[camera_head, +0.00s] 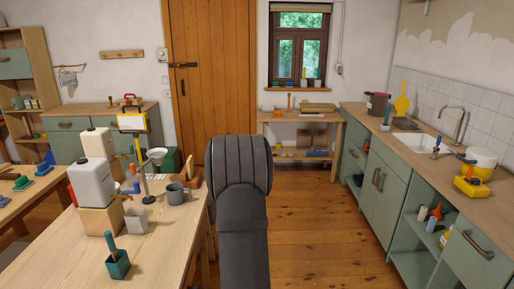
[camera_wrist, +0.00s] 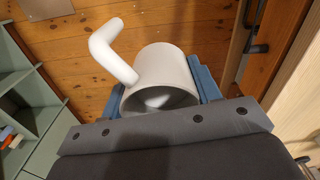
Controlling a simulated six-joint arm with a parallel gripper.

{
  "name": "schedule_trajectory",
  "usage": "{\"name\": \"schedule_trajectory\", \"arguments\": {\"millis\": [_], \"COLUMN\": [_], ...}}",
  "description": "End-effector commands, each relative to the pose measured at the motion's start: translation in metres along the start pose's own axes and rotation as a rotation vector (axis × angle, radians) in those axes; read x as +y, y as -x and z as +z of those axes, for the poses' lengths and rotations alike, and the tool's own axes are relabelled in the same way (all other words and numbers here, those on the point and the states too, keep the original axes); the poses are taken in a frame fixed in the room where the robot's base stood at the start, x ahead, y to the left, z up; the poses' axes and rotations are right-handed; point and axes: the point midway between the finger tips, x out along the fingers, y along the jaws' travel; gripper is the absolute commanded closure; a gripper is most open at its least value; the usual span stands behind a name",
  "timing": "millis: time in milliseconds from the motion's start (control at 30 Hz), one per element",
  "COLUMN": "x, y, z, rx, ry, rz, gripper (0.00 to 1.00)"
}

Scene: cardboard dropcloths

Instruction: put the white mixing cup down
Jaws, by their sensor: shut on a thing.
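The white mixing cup (camera_wrist: 170,66) is in the middle of the wrist view, with its handle pointing to the upper left. My gripper (camera_wrist: 161,88) is shut on the cup, with a blue finger on each side of its body. The cup's open mouth faces the wrist camera, and its inside looks empty. The wooden floor lies behind the cup in this view. In the head view my dark arm stands in the middle, and the gripper and cup are hidden behind it.
A wooden workbench (camera_head: 172,238) at left bears white canisters (camera_head: 92,183), a grey mug (camera_head: 176,193) and a green pot (camera_head: 118,264). At right, a counter (camera_head: 425,160) holds a sink (camera_head: 415,142) and a white-and-yellow pot (camera_head: 481,158). A low table (camera_head: 299,117) stands under the window.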

Motion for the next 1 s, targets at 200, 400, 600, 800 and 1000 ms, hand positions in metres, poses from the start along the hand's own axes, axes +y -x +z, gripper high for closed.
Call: {"name": "schedule_trajectory", "arguments": {"millis": [200, 400, 600, 800, 1000], "x": [0.043, 0.051, 0.051, 0.052, 0.055], "y": [-0.009, -0.012, -0.012, -0.003, 0.040], "z": [0.015, 0.018, 0.018, 0.011, -0.017], "rx": [0.001, 0.002, 0.001, 0.003, 0.008], "ry": [-0.130, -0.161, -0.159, -0.175, -0.251], "rz": [0.000, 0.000, 0.000, 0.000, 0.000], "gripper": [0.71, 0.71, 0.71, 0.71, 0.71]}}
